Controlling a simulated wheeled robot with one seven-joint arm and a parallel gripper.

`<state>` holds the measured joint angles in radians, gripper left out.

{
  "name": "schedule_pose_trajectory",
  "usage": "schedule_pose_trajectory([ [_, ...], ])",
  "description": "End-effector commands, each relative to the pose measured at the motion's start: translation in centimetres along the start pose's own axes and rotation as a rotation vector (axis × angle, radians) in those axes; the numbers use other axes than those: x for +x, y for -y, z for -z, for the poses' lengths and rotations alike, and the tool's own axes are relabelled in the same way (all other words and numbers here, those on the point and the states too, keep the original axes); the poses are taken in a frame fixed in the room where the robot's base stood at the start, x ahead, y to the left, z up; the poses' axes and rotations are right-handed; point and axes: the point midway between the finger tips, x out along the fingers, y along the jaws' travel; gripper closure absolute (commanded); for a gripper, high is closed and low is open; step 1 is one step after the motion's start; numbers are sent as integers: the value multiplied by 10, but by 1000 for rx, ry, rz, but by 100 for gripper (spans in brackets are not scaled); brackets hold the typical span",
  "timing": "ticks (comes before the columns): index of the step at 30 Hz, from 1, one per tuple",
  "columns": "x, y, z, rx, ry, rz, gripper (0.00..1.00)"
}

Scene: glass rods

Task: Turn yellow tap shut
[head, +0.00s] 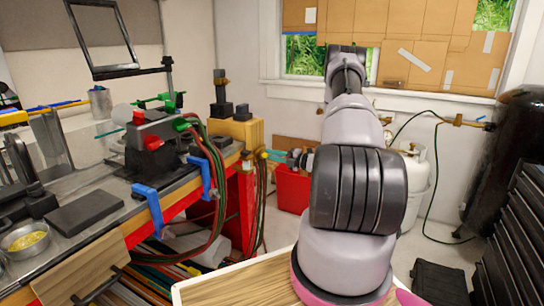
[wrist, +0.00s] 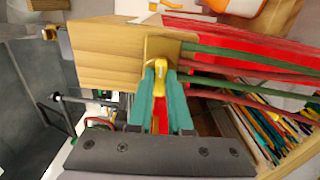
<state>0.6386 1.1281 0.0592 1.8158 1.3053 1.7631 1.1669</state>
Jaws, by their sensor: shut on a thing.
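The yellow tap (wrist: 159,82) is in the middle of the wrist view, on a brass fitting (wrist: 168,48) at the end of a wooden block (wrist: 105,55). My gripper (wrist: 160,98) has its teal fingers closed on either side of the yellow handle, which lies between them. In the head view the tap (head: 263,154) is small, at the right end of the block (head: 240,132) on the bench corner. My arm hides much of my gripper in that view. The handle's exact angle is hard to tell.
Green and red hoses (wrist: 235,60) run close by the tap in the wrist view. The red bench frame (head: 232,210) is below the block. A red bin (head: 291,190) and a white gas cylinder (head: 414,185) stand on the floor behind my arm.

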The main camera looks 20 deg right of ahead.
Motion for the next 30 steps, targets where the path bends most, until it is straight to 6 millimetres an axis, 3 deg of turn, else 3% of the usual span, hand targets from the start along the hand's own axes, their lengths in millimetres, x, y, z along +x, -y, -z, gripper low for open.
schedule_pose_trajectory([
  [19,-2,1,-1,50,3,2,100],
  [20,-2,1,-1,50,3,2,75],
  [21,-2,1,-1,50,3,2,60],
  [22,-1,1,-1,50,3,2,52],
  [30,-1,1,0,49,1,1,52],
])
